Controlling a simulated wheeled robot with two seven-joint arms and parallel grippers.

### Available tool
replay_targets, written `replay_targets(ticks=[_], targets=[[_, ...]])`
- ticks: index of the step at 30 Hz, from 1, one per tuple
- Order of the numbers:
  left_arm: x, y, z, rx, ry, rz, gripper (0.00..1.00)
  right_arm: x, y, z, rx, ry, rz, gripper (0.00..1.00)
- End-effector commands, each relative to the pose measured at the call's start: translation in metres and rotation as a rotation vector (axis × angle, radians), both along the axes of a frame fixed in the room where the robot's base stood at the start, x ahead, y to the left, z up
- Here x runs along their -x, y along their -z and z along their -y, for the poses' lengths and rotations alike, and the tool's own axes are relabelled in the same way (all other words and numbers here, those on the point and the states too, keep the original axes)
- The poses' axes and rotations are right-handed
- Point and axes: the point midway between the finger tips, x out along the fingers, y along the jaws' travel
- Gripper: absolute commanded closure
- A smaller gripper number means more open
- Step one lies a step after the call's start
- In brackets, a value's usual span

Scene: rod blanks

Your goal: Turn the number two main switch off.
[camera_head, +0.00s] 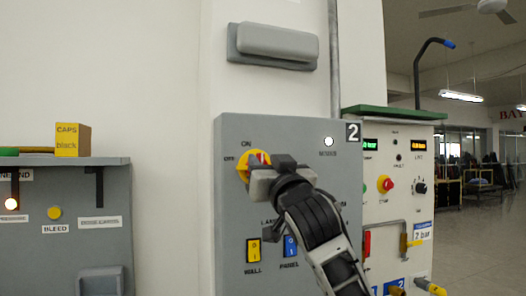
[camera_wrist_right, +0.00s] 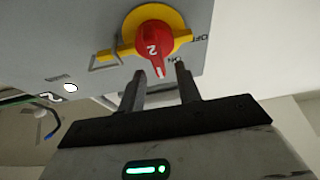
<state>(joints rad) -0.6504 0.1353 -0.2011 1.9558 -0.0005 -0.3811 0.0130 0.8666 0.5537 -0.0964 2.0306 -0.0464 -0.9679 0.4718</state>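The number two main switch is a red handle (camera_wrist_right: 153,45) marked 2 on a yellow plate (camera_wrist_right: 183,38). It is on a grey cabinet (camera_head: 228,215) with a black 2 tag (camera_head: 353,132). In the right wrist view the handle's tip points towards the ON label, with OFF to one side. In the head view the switch (camera_head: 243,168) is partly hidden by my right gripper (camera_head: 270,171). The right wrist view shows this gripper (camera_wrist_right: 159,70) open, its fingers apart on either side of the handle's tip. I cannot tell whether they touch it. My left gripper is not in view.
A lit white lamp (camera_head: 328,142) is on the cabinet, with WALL (camera_head: 253,251) and PANEL (camera_head: 290,248) rockers below. A grey handle-like box (camera_head: 275,42) juts out above. A white panel (camera_head: 390,215) with knobs is at right; a grey BLEED unit (camera_head: 100,190) is at left.

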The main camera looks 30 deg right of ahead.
Motion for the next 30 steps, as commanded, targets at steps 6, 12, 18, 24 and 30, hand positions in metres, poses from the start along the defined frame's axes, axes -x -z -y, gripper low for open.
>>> replay_targets(ticks=[6,12,18,24,30], targets=[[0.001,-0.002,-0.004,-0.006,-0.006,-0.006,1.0,-0.016,-0.008,0.003,0.0,0.0,0.001,0.66],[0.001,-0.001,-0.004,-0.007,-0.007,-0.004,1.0,-0.018,-0.007,0.004,0.0,0.0,0.0,0.66],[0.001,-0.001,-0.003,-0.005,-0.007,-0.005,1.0,-0.017,-0.007,0.004,0.0,0.0,0.0,0.94],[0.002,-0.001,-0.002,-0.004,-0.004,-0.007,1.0,-0.018,-0.006,0.004,0.0,0.0,-0.003,1.0],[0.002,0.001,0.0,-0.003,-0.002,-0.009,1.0,-0.012,-0.005,0.013,0.026,0.018,-0.011,1.0]])
